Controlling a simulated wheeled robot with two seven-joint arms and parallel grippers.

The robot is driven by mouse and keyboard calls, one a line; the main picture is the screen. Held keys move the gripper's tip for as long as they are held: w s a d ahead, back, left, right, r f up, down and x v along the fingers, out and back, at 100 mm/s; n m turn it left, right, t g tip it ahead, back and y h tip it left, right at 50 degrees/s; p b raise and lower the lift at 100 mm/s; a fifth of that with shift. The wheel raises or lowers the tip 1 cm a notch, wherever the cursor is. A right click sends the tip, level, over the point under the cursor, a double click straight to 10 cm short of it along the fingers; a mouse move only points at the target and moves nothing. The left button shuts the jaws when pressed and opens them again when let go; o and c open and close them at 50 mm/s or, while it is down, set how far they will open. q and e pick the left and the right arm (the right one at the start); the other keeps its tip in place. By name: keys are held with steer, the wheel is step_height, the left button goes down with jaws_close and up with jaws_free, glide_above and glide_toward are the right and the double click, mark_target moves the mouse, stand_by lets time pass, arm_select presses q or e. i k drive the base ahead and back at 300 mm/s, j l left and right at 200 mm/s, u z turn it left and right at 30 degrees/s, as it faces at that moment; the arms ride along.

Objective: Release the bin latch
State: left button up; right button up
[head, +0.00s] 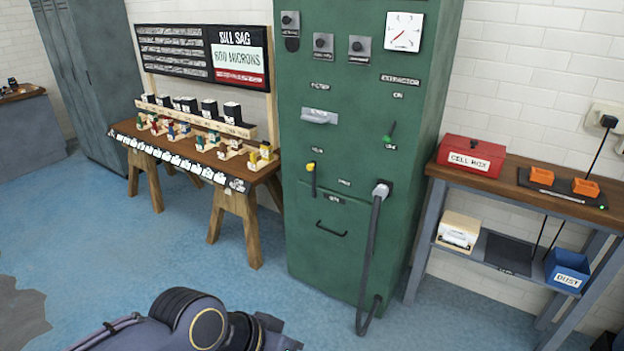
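The tall green cabinet (350,270) stands in the middle of the head view. A dark rounded link of one of my arms shows at the bottom edge, well short of the cabinet. Neither of my grippers can be made out.
A grey hose (371,255) runs down the cabinet's right front to near the floor. A wooden trestle bench (240,178) with blocks stands left. At right, a shelved bench (520,180) carries a red cell box (471,157) and a blue dust bin (567,272). Blue floor before the cabinet is clear.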

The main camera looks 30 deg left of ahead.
mark_target(311, 166)
steer(key=i+j, duration=0.9)
steer(key=i+j+u, duration=0.15)
steer(key=i+j, duration=0.75)
